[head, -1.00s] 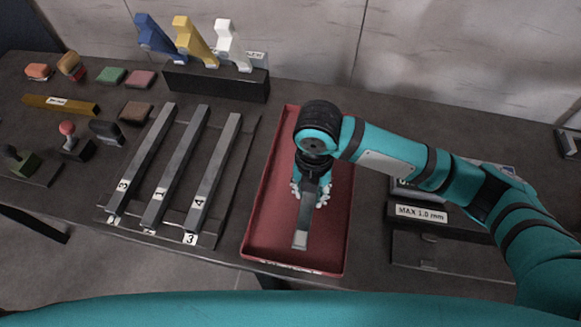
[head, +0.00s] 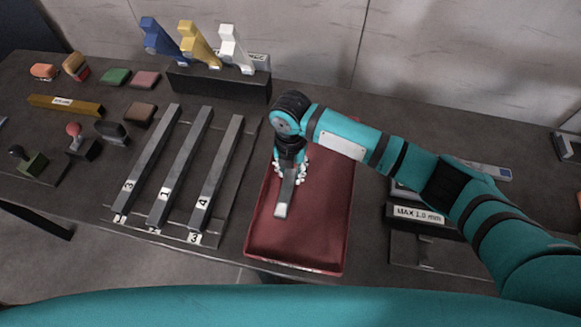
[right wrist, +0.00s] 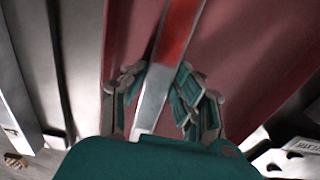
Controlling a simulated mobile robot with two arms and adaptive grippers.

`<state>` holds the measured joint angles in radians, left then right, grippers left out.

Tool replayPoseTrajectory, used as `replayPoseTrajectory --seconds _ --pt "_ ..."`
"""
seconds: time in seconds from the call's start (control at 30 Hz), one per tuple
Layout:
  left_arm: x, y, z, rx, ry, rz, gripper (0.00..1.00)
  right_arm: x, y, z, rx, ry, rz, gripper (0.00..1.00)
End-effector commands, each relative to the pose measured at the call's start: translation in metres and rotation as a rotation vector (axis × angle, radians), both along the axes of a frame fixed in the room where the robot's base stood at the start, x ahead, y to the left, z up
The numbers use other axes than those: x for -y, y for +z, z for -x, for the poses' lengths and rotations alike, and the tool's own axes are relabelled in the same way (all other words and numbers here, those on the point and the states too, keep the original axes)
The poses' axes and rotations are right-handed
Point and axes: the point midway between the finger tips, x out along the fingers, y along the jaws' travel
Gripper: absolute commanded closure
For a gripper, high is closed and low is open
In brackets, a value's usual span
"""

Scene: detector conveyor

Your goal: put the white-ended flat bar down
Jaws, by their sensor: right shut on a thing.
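My right gripper (head: 290,172) is shut on a flat grey metal bar (head: 286,191) with a whitish near end (head: 281,211). It holds the bar over the left part of the red tray (head: 318,235), with the white end pointing toward the front. In the right wrist view the bar (right wrist: 152,102) runs between the teal fingers (right wrist: 158,92), and part of its face looks red. The far part of the bar is hidden by the gripper in the head view. I cannot tell whether the bar touches the tray floor. My left gripper is out of view.
Left of the tray, a rack (head: 230,210) holds three long grey bars with number labels. A dark box labelled "MAX 1.0 mm" (head: 418,215) stands to the right. Blue, yellow and white pieces stand on a dark block (head: 218,84) behind. The tray's right and front areas are empty.

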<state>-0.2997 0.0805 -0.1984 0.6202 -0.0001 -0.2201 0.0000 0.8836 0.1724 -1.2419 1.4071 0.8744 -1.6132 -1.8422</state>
Motion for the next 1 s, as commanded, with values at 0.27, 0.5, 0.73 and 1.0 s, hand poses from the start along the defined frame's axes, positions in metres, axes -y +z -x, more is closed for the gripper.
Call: replayPoseTrajectory --seconds 0.27,0.5,0.73,1.0 --pt "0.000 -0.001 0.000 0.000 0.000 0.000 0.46 -0.001 0.000 -0.001 0.003 0.001 -0.003 1.00" --pt "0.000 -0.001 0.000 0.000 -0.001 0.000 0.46 0.000 -0.003 0.000 -0.001 0.000 0.000 0.50" --pt "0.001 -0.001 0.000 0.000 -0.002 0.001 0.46 0.000 -0.003 0.000 0.000 0.000 0.000 0.48" --pt "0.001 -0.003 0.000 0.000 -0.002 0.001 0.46 -0.001 0.020 -0.001 0.003 0.001 -0.004 0.48"
